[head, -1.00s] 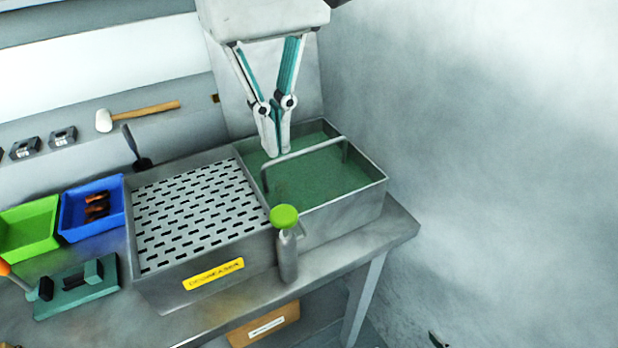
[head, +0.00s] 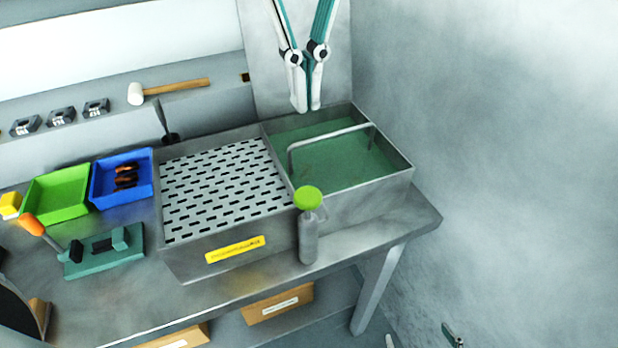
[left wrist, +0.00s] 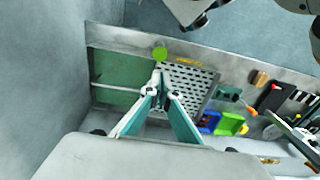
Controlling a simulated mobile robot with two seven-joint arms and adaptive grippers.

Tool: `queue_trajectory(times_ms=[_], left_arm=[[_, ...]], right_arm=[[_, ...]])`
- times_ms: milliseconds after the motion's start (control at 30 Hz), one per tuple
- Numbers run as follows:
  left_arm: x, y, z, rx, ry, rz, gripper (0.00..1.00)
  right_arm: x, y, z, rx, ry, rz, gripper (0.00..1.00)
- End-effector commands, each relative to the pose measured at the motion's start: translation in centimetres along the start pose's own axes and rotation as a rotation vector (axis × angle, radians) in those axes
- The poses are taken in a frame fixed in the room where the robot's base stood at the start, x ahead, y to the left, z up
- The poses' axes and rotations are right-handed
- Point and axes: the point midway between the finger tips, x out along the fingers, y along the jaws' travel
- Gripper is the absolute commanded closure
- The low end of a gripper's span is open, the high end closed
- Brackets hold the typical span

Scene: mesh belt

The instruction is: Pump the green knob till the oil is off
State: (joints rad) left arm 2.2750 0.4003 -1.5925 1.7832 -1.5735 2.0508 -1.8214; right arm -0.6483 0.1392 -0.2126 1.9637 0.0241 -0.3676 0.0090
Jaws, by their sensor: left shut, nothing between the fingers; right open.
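The green knob (head: 308,198) sits on top of a grey pump bottle (head: 308,238) at the front of the metal degreaser tank (head: 225,265). The knob also shows in the left wrist view (left wrist: 160,53), just beyond my fingertips. My left gripper (head: 307,108) is shut and empty, above the back of the green bath (head: 350,165), apart from the knob. It also shows in the left wrist view (left wrist: 160,70). A metal handle (head: 330,133) spans the bath. My right gripper (head: 421,341) is open, partly seen at the bottom edge. Whatever lies under the green surface is hidden.
A slotted drain plate (head: 222,190) fills the tank's left half. Left of it are a blue bin (head: 105,190) with brown parts, a green bin (head: 55,195) and a teal fixture (head: 105,252). A mallet (head: 175,90) lies behind. A wall (head: 500,150) stands right of the bench.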

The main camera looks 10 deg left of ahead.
Motion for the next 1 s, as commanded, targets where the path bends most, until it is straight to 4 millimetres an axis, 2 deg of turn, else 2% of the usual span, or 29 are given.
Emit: queue_trajectory(times_ms=[300,467,1000], left_arm=[[0.0,0.0,-0.1,0.002,-0.003,-0.001,1.00],[1.2,0.0,-0.1,0.001,-0.003,-0.002,1.00],[11.1,-0.1,0.0,0.002,-0.004,-0.004,1.00]], right_arm=[[0.0,0.0,0.0,0.000,0.000,0.000,0.12],[0.2,-0.1,0.3,0.001,-0.002,0.000,0.12],[0.9,-0.4,2.3,0.002,-0.017,-0.004,0.12]])
